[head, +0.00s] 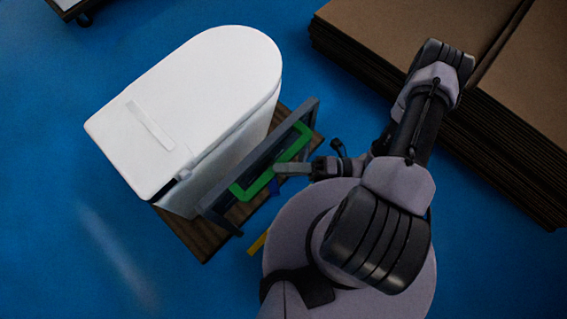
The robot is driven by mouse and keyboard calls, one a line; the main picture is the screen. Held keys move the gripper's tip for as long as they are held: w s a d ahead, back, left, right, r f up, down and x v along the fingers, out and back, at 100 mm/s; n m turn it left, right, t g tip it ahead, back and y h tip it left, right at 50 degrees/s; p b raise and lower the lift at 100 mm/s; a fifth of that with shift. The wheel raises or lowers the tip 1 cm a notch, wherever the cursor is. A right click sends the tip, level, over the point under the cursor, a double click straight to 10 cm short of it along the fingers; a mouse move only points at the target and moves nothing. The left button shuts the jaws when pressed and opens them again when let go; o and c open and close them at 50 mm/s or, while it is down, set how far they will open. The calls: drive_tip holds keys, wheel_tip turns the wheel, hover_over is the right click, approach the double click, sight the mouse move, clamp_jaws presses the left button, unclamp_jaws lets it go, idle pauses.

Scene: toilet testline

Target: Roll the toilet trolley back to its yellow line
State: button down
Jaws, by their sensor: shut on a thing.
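The toilet trolley is a dark wooden base (193,236) with a grey upright frame (311,108) and a green handle (254,187). A white toilet (215,85) with its lid closed stands on it. My gripper (284,169) is at the green handle, on the trolley's right side, and is shut on it; the fingertips are small in this view. A short piece of the yellow line (257,243) shows on the floor near the trolley's lower right, beside my base. The rest of the line is hidden.
A stack of brown cardboard sheets (500,136) fills the upper right, close to my arm. Part of another trolley (78,10) shows at the top left. The blue floor (70,220) is clear to the left and below.

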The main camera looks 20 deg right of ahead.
drive_tip(key=shift+r, duration=0.25)
drive_tip(key=c, duration=1.3)
unclamp_jaws()
drive_tip(key=shift+o, duration=0.5)
drive_tip(key=shift+f, duration=0.1)
drive_tip(key=shift+s, duration=0.1)
drive_tip(key=shift+d, duration=0.15)
drive_tip(key=p+v, duration=0.1)
drive_tip(key=v, duration=1.6)
drive_tip(key=shift+d+f, duration=0.1)
